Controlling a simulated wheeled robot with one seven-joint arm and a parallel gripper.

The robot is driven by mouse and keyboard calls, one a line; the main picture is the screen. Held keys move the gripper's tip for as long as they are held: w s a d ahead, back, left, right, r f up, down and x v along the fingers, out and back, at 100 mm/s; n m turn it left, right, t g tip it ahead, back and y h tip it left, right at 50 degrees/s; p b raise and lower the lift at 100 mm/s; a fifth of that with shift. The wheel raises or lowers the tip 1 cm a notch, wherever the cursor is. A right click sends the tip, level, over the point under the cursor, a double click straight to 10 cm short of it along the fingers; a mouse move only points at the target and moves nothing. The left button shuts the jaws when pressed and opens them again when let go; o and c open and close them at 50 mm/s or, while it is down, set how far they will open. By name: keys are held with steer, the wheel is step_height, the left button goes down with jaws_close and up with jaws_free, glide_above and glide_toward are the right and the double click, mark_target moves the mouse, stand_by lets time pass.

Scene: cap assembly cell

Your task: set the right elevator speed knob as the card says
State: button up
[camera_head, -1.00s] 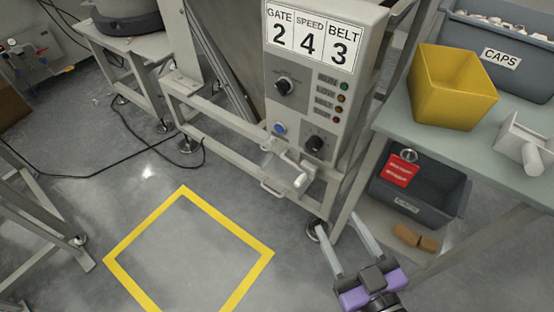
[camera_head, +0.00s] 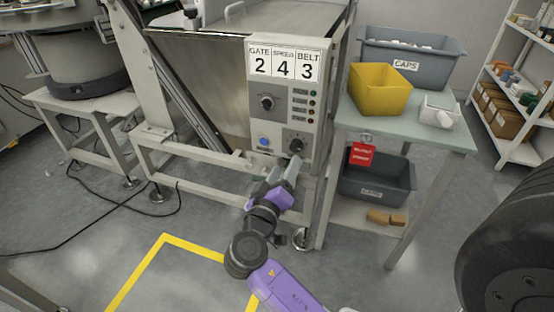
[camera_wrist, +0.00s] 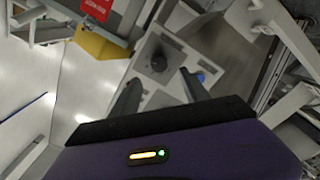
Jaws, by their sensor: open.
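The control panel (camera_head: 281,115) carries a white card (camera_head: 284,64) reading GATE 2, SPEED 4, BELT 3. An upper dark knob (camera_head: 267,102) sits at the left of the panel. A lower dark knob (camera_head: 296,145) sits at its bottom right; it also shows in the wrist view (camera_wrist: 158,63). The knobs' labels and settings are too small to read. My gripper (camera_head: 284,167) is just below the lower knob in the head view. In the wrist view my gripper (camera_wrist: 162,90) has its fingers apart and empty, with the lower knob beyond the gap between them.
A blue button (camera_head: 263,142) is left of the lower knob. Several small lights (camera_head: 312,107) line the panel's right side. The side table (camera_head: 420,125) holds a yellow bin (camera_head: 380,90) and a grey CAPS bin (camera_head: 440,67). A red tag (camera_head: 361,154) hangs near a lower dark bin (camera_head: 352,187).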

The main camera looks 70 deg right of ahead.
mark_target(295, 149)
steer(key=d, duration=0.4)
steer(key=d+b, duration=0.1)
steer(key=d, duration=0.2)
steer(key=shift+w+d+f, duration=0.1)
steer(key=shift+w+d, duration=0.1)
steer(key=shift+d, duration=0.15)
steer(key=shift+c, duration=0.4)
jaws_close()
